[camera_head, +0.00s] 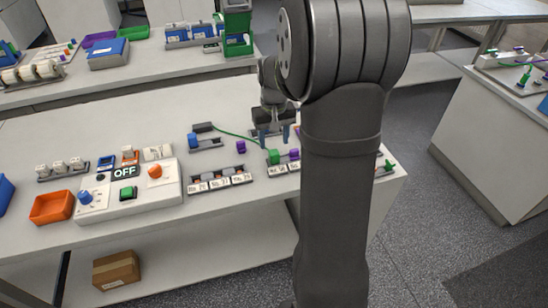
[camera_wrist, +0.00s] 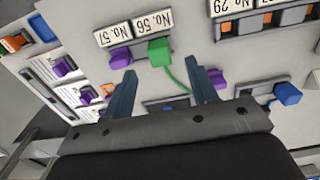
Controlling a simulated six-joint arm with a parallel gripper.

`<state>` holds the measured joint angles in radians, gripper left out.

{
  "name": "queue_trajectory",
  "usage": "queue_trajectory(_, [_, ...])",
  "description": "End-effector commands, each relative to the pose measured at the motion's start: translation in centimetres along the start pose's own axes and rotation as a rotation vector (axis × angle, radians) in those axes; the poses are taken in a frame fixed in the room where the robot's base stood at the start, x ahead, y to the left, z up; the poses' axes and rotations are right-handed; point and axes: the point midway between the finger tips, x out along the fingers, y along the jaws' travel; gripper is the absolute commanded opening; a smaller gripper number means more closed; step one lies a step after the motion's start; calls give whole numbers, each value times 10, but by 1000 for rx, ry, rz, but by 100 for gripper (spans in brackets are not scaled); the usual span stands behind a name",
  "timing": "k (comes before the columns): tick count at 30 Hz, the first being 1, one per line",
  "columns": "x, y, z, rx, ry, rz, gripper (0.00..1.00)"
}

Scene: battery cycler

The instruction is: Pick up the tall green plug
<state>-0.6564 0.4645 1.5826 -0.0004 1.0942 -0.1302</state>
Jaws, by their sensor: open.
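A green plug (camera_head: 273,157) sits at a labelled socket block near the table's right part. In the wrist view the green plug (camera_wrist: 159,52) stands by the label No. 56, with a green cable running from it. My gripper (camera_head: 275,136) is open above the table, close behind the plug in the head view. In the wrist view my gripper's (camera_wrist: 163,80) two blue fingers are apart and empty. The plug shows beyond the gap between the fingertips, not between them. Whether a finger touches anything cannot be told.
A purple plug (camera_wrist: 121,58) stands close beside the green one. A blue plug (camera_wrist: 288,93) is to the right in the wrist view. A control box (camera_head: 125,190) with an OFF display and an orange bin (camera_head: 52,207) stand at the table's left. My arm hides part of the table's right end.

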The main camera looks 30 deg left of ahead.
Motion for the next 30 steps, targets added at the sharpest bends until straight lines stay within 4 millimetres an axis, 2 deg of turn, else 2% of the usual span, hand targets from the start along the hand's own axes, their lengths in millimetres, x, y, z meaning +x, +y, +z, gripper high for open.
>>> queue_trajectory(8, [22,0,0,1,-3,-1,53])
queue_trajectory(16, [60,1,-2,1,-2,-1,53])
queue_trajectory(25, [65,1,-2,1,0,0,53])
queue_trajectory(30, [65,1,-2,1,0,0,19])
